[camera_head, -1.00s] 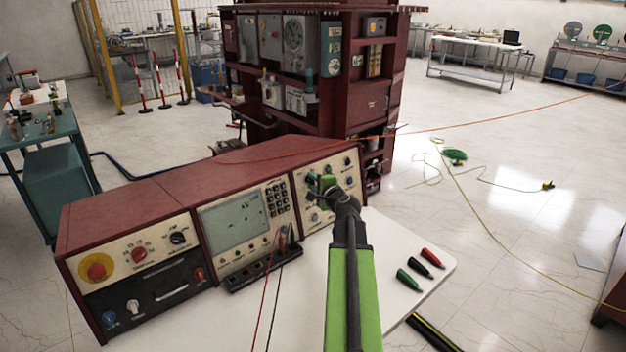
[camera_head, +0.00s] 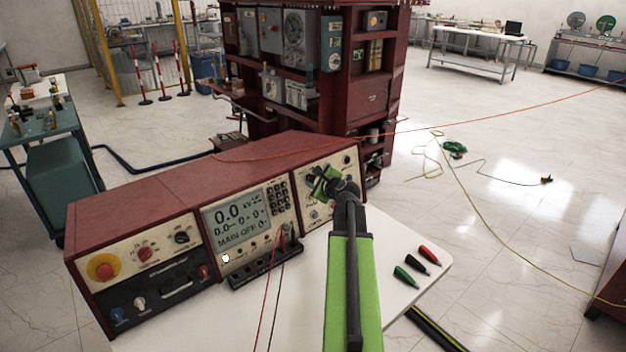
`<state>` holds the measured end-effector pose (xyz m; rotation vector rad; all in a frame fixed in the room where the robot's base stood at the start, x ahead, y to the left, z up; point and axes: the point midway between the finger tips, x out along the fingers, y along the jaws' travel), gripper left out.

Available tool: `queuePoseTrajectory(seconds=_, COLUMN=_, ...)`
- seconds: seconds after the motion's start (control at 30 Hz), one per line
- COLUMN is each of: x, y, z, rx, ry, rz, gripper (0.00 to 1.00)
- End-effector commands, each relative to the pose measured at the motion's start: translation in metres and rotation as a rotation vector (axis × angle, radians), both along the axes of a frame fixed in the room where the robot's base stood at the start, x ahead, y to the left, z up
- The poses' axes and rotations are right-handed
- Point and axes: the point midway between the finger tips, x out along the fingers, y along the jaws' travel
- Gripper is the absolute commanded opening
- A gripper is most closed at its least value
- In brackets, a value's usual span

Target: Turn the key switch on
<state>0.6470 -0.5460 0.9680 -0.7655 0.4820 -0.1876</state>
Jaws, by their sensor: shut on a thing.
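The red test console (camera_head: 150,195) stands on a white table. Its display (camera_head: 238,213) is lit and reads 0.0 kV and MAIN OFF. My gripper (camera_head: 322,182) is at the upper left of the console's right-hand panel (camera_head: 342,178), shut on the key switch, which the jaws hide. My green and black arm reaches up to it from the bottom of the view. A small lamp (camera_head: 226,258) below the display glows white. A red emergency button (camera_head: 103,267) on a yellow disc is on the left panel.
Red and black cables (camera_head: 270,290) hang from the console's front across the table (camera_head: 200,325). Green, black and red plugs (camera_head: 416,264) lie on the table to the right of my arm. A tall dark red cabinet (camera_head: 365,95) stands behind.

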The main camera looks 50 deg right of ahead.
Motion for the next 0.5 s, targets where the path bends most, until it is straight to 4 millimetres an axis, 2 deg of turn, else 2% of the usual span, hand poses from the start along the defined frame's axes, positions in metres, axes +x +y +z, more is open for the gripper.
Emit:
queuePoseTrajectory(seconds=0.47, x=-0.0017, y=-0.0008, z=-0.0009, rx=0.014, ry=0.002, rz=-0.004, gripper=0.00)
queuePoseTrajectory(seconds=0.5, x=-0.0017, y=-0.0007, z=-0.0010, rx=0.014, ry=0.002, rz=-0.004, gripper=0.31)
